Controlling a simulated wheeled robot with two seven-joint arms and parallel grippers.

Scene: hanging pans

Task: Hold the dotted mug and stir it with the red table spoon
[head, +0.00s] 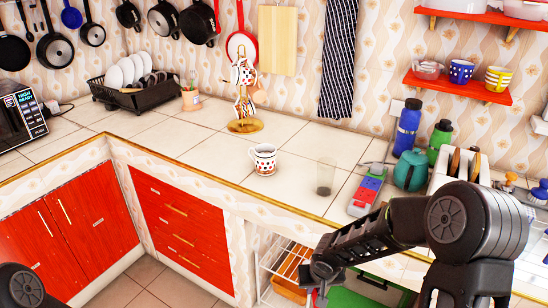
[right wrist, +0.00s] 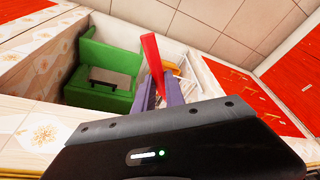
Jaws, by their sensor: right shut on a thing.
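A white mug with red and dark dots (head: 263,160) stands upright on the tiled counter in the middle of the head view. My right gripper (head: 318,284) is low in front of the counter, to the right of and below the mug, well apart from it. It is shut on a slim red piece, seemingly the red table spoon (right wrist: 151,53), which sticks up between the fingers (right wrist: 158,94) in the right wrist view. I cannot make out the spoon's bowl. My left gripper is out of view; only a dark part of my left arm shows at the lower left.
Bottles (head: 408,128) and a teal pot (head: 410,171) are farther right. The counter left of the mug is clear.

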